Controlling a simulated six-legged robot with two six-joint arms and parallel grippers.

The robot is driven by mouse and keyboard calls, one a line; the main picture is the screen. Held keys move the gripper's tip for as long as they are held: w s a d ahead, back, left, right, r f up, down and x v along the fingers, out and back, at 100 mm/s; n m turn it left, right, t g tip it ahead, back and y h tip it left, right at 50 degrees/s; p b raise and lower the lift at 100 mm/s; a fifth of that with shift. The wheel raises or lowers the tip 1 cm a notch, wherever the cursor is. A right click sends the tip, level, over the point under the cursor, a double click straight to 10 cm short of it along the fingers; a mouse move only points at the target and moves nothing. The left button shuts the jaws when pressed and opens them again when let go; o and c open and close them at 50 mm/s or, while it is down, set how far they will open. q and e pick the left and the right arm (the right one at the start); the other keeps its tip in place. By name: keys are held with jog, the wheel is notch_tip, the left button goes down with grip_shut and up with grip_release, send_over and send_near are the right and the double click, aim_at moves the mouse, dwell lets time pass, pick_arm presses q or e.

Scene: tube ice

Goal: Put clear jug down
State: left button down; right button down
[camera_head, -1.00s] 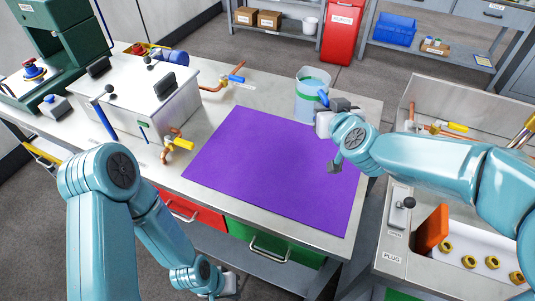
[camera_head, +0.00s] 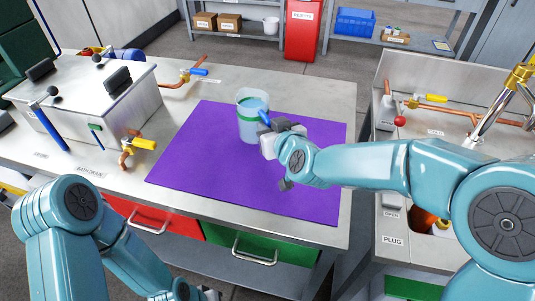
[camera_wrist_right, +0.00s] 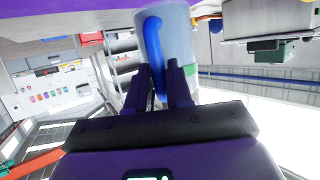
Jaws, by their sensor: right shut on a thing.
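The clear jug (camera_head: 250,122), with a green band and a blue handle, is upright over the far part of the purple mat (camera_head: 210,165). I cannot tell whether its base touches the mat. My right gripper (camera_head: 270,128) is at the jug's right side, shut on its handle. In the right wrist view, the two dark fingers (camera_wrist_right: 159,72) are on either side of the blue handle (camera_wrist_right: 153,45), and the jug's wall (camera_wrist_right: 180,40) is just beyond. My left gripper (camera_head: 208,294) is at the bottom edge, mostly cut off; its jaws are unclear.
A metal bath (camera_head: 85,100) with valves stands to the left of the mat. A copper pipe with a blue-handled valve (camera_head: 190,75) lies behind it. A sink unit with a brass and steel tap (camera_head: 505,100) is at the right. The mat's front and left parts are clear.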

jog(key=shift+w+f, duration=0.15)
jog(key=shift+f, duration=0.35)
jog(key=shift+w+f, duration=0.15)
jog(key=shift+f, duration=0.35)
notch_tip(320, 180, down, 4)
jog(key=shift+s+f+b, duration=0.1)
jog(key=shift+b, duration=0.45)
jog(key=c, duration=1)
grip_release()
jog(key=shift+f, duration=0.2)
jog(key=shift+r, duration=0.1)
